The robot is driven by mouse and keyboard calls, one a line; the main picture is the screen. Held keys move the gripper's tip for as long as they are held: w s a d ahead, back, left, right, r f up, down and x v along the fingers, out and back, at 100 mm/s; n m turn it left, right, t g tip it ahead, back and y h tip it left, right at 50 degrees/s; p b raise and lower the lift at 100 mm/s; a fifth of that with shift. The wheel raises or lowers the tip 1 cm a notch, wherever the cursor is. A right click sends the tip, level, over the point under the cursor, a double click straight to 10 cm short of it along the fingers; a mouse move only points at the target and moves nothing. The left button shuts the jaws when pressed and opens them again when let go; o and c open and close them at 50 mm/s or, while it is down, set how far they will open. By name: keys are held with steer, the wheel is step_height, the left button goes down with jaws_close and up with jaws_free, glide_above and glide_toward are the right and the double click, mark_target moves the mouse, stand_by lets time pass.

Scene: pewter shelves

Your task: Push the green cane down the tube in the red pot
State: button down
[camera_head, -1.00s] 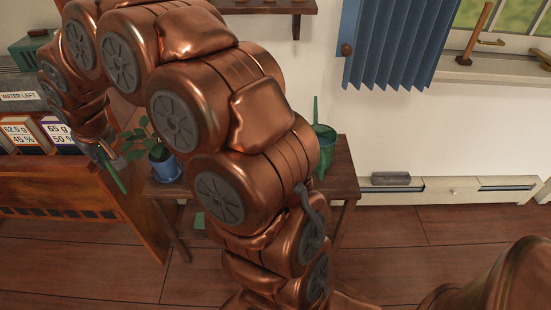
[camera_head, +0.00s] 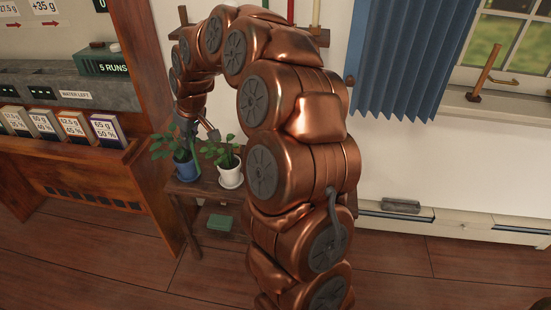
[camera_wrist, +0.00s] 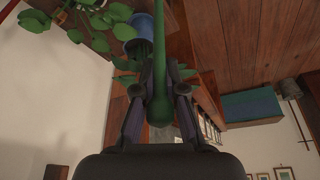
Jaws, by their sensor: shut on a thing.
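My gripper (camera_wrist: 160,95) is shut on the green cane (camera_wrist: 159,70), which runs up the middle of the wrist view. The blue pot also shows close to the cane in the wrist view (camera_wrist: 133,30). A white pot (camera_head: 229,174) with a leafy plant stands right of the blue one. I see no red pot or tube in either view; my arm hides part of the table.
The pots stand on a small wooden table (camera_head: 186,187) with a green box (camera_head: 219,223) on its lower shelf. Left is a wooden cabinet (camera_head: 75,165) with a row of labelled cards (camera_head: 74,128). Blue curtain (camera_head: 405,60) and window are at right. The floor in front is clear.

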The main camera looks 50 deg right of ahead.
steer(key=s+d+r+n+p, duration=0.15)
steer(key=s+d+p, duration=0.3)
steer(key=d, duration=0.75)
steer(key=s+d+r+p, duration=0.25)
steer(key=s+d, duration=0.25)
steer(key=d, duration=0.6)
steer(key=shift+y, duration=0.3)
steer(key=f, duration=0.5)
steer(key=f+p, duration=0.1)
steer(key=f, duration=0.3)
steer(key=shift+d+f+p, duration=0.2)
steer(key=shift+f+p, duration=0.1)
steer(key=shift+f, duration=0.1)
steer(key=shift+f, duration=0.15)
steer(key=c, duration=1.7)
jaws_free()
steer(key=o, duration=0.5)
steer(key=shift+c, duration=0.2)
